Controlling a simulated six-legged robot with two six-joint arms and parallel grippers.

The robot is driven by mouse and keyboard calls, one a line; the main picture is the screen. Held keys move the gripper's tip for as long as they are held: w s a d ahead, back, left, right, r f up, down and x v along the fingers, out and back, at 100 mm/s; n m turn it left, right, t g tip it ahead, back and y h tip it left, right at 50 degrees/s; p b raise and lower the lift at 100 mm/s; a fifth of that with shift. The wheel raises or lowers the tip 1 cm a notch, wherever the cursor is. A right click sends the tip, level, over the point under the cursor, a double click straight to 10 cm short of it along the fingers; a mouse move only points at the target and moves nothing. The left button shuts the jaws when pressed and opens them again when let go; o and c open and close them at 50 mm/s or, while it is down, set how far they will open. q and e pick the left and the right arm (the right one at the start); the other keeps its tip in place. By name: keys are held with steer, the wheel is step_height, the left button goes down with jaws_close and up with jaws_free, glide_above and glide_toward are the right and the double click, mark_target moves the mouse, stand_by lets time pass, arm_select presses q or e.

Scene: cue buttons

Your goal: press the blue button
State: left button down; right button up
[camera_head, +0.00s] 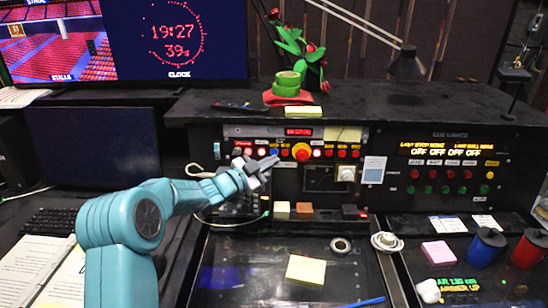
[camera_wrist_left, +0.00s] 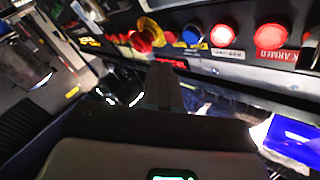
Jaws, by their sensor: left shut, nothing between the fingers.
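The blue button (camera_head: 274,152) sits in the row of buttons on the black console panel, left of the large red knob with a yellow collar (camera_head: 302,152). The blue button also shows in the wrist view (camera_wrist_left: 191,34), between that knob and a lit red button (camera_wrist_left: 224,37). My left gripper (camera_head: 274,161) is shut and empty, just in front of and slightly below the blue button in the head view. In the wrist view its dark fingers (camera_wrist_left: 163,88) point up toward the panel. I cannot tell whether they touch it. My right gripper is not in view.
Red buttons flank the blue one closely. A green tape roll (camera_head: 287,82) sits on the console's top ledge. A second panel with red and green buttons (camera_head: 440,175) is at the right.

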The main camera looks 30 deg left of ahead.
arm_select(q)
steer(key=shift+s+d+r+b, duration=0.15)
steer(key=shift+s+d+b, duration=0.4)
steer(key=shift+s, duration=0.45)
